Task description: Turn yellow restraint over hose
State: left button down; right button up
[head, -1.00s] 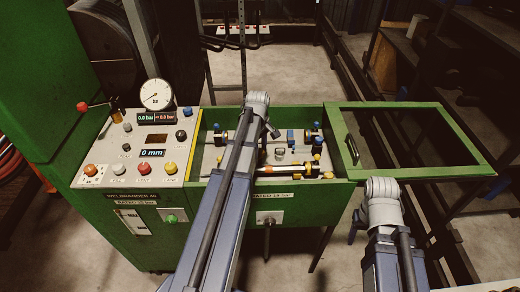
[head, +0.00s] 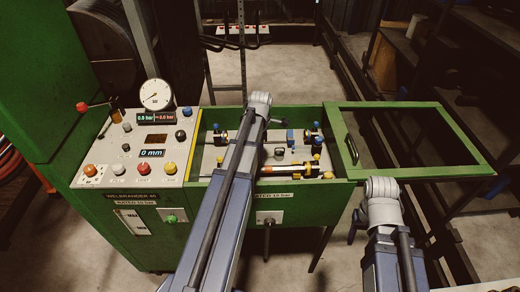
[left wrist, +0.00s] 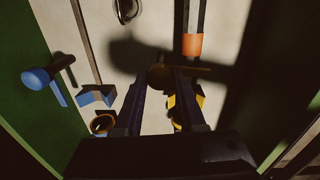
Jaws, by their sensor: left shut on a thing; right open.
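The hose (head: 290,170) lies across the front of the green machine's open bay, a dark length with orange-yellow bands. Its orange band (left wrist: 192,46) shows at the top of the left wrist view. My left gripper (left wrist: 160,88) is down in the bay, its dark fingers shut on the yellow restraint (left wrist: 200,101), which is mostly hidden behind the right-hand finger. A round dark piece shows just past the fingertips. In the head view my left arm covers this spot. My right gripper (head: 356,225) is mostly hidden by its own arm, outside the bay at the front right.
A control panel (head: 125,178) with buttons and a pressure gauge (head: 156,95) stands left of the bay. An open green framed lid (head: 462,118) sits at its right. Blue-topped fittings (head: 313,128) stand in the bay. The front wall (head: 325,192) bounds it.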

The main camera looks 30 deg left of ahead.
pick_arm(q)
jog(key=shift+n, duration=0.7)
jog(key=c, duration=0.5)
grip_release()
jog(key=shift+r, duration=0.1)
notch_tip(320, 180, up, 8)
jog(key=p, duration=0.8)
jog(key=shift+s+d, duration=0.15)
jog(key=shift+f, duration=0.2)
